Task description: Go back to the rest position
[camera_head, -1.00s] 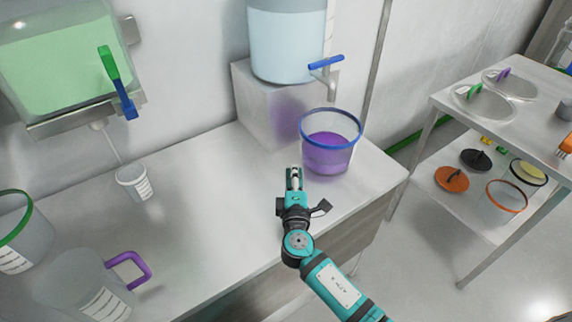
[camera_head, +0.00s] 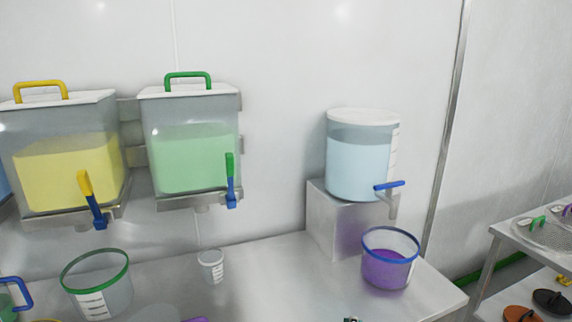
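Only a small dark tip of my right gripper (camera_head: 352,319) shows at the bottom edge of the head view, right of centre. It is over the counter, in front and to the left of the blue-rimmed bucket with purple contents (camera_head: 387,270). The rest of it is cut off by the frame, so I cannot tell whether it is open or shut. My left gripper is not in view.
The bucket stands on the counter (camera_head: 275,262) below the blue-handled tap of a pale-blue tank (camera_head: 360,160). A small cup (camera_head: 211,267) and a green-rimmed container (camera_head: 98,290) stand left. Yellow (camera_head: 68,170) and green (camera_head: 190,155) dispensers hang above.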

